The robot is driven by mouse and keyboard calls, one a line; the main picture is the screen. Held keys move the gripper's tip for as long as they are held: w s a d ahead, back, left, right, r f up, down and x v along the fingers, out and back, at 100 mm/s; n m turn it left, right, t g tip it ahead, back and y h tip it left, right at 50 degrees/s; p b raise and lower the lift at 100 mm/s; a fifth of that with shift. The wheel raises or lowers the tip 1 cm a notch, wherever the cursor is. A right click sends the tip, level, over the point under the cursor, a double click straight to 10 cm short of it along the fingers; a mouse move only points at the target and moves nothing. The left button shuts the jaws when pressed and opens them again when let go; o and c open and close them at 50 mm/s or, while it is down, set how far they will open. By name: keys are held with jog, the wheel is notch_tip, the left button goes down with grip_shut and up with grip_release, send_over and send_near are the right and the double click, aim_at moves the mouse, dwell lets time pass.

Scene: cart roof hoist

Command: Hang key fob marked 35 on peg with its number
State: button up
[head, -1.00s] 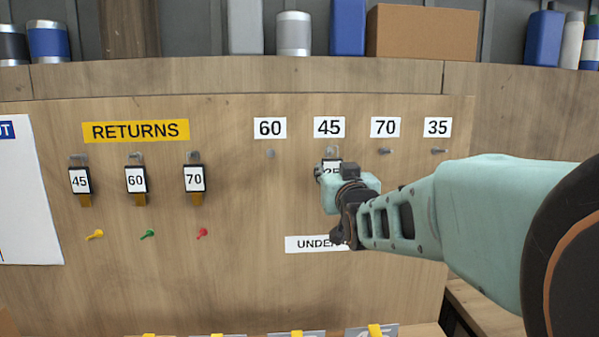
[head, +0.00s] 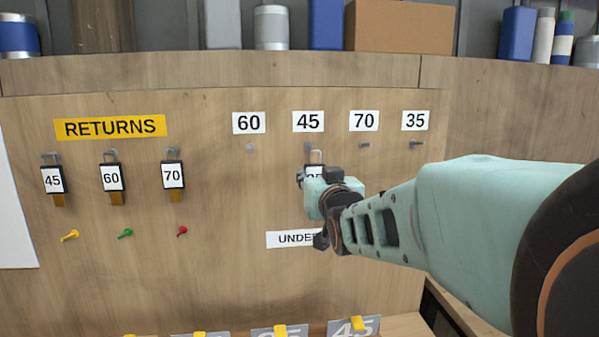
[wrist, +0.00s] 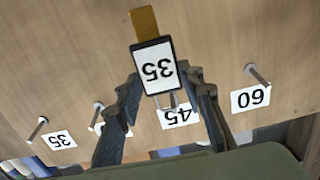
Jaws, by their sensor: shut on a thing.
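The key fob marked 35 (wrist: 154,66) is a black-framed white tag with a tan end, upside down in the wrist view. My gripper (head: 316,181) is shut on it; both fingers (wrist: 165,82) flank the tag. In the head view my gripper hides most of the fob; its metal loop (head: 317,155) shows above, just below the 45 label and near that peg. The peg under the 35 label (head: 416,144) is bare, at the far right of the row. It also shows in the wrist view (wrist: 38,128), at the left.
Bare pegs also show under the 60 label (head: 249,123) and 70 label (head: 364,121). Fobs 45 (head: 53,180), 60 (head: 111,177) and 70 (head: 172,175) hang under the RETURNS sign (head: 110,127). Small coloured pegs sit below them. Board between pegs is clear.

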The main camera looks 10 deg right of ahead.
aim_at(316, 168)
jog(key=s+r, duration=0.3)
jog(key=s, duration=0.3)
jog(key=shift+a+r+t+b, duration=0.15)
jog(key=shift+a+t+b, duration=0.15)
jog(key=shift+b, duration=0.1)
